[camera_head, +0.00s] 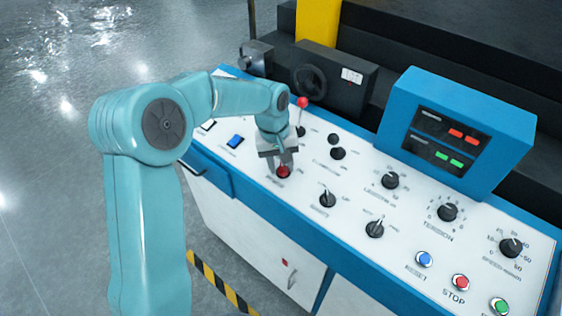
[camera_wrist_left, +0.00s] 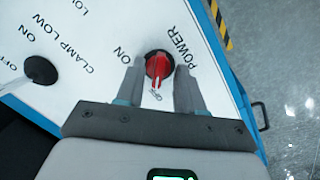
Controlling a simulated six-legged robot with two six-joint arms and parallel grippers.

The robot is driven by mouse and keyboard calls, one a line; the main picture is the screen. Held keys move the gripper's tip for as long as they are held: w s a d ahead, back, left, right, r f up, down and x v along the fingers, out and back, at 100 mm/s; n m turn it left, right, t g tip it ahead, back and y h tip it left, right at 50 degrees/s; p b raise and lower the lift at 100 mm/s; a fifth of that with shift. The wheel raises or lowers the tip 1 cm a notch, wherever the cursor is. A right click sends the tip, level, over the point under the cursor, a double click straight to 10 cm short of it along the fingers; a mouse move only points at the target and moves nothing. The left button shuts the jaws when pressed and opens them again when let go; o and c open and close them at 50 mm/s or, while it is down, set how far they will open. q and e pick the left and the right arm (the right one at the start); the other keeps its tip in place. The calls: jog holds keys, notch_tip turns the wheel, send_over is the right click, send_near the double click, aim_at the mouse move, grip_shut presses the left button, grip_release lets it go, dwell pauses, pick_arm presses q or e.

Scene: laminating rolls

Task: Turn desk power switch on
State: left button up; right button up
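The power switch is a red rotary knob on the white panel of the desk. It shows in the head view (camera_head: 283,172) and in the left wrist view (camera_wrist_left: 158,66), beside the printed word POWER, with ON printed to its left. My left gripper (camera_head: 276,163) is over the switch. In the left wrist view its two fingers (camera_wrist_left: 160,85) are apart, one on each side of the red knob, with gaps showing between knob and fingers. My right gripper is not in view.
The desk panel (camera_head: 262,201) carries several black knobs, such as the tension dial (camera_head: 447,212), and blue, red and green buttons at lower right. A red-tipped lever (camera_head: 302,102) stands close behind my left gripper. A blue display box (camera_head: 460,120) rises at the back right.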

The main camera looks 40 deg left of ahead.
pick_arm(q)
grip_shut()
jog(key=m, duration=0.4)
jog(key=shift+w+d+m, duration=0.1)
jog(key=shift+m, duration=0.2)
jog(key=m+y, duration=0.1)
jog(key=m, duration=0.3)
jog(key=shift+m, duration=0.3)
jog(key=m, duration=0.4)
jog(key=shift+d+y+b, duration=0.1)
jog(key=shift+y+b, duration=0.2)
jog(key=shift+b, duration=0.05)
jog(key=shift+m, duration=2.3)
